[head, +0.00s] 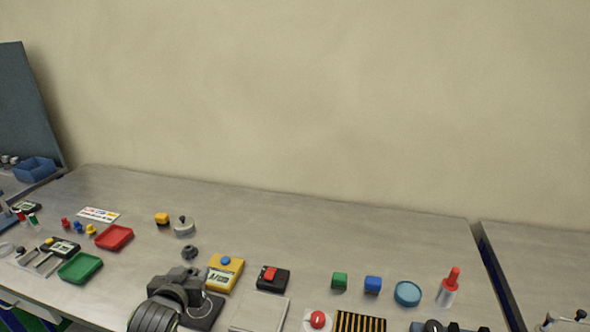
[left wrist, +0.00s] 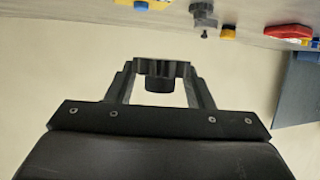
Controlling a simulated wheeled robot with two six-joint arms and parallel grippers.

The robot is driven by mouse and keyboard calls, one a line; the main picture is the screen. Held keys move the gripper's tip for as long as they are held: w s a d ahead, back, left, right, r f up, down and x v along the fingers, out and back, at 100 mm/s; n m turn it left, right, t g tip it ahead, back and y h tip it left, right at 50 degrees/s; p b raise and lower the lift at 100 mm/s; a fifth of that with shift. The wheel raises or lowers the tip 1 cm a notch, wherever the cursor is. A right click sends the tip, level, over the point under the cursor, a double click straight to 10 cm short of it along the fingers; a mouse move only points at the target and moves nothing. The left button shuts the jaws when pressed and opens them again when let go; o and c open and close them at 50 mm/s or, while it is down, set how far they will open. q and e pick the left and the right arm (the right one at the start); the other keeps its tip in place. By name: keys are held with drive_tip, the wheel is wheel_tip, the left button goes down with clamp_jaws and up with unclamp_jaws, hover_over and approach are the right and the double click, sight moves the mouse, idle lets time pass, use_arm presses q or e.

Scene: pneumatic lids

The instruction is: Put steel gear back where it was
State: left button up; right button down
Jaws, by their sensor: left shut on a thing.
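My left gripper (head: 182,280) is above the near part of the bench. In the left wrist view my left gripper (left wrist: 160,88) is shut on a dark toothed gear with a round hub (left wrist: 162,67), taken as the steel gear. My right gripper is not in view.
A yellow meter (head: 225,272), a black box with a red switch (head: 272,279) and a pale plate (head: 259,313) lie right of the gripper. Red (head: 114,237) and green (head: 80,267) trays lie left. A knobbed weight (head: 184,229) stands behind. The bench's back middle is clear.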

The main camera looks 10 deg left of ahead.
use_arm(q)
drive_tip(key=s+d+r+m+h+b, duration=0.2)
drive_tip(key=d+r, duration=1.1)
drive_tip(key=r, duration=0.3)
drive_tip(key=shift+s+h, duration=0.3)
drive_tip(key=shift+s, duration=0.05)
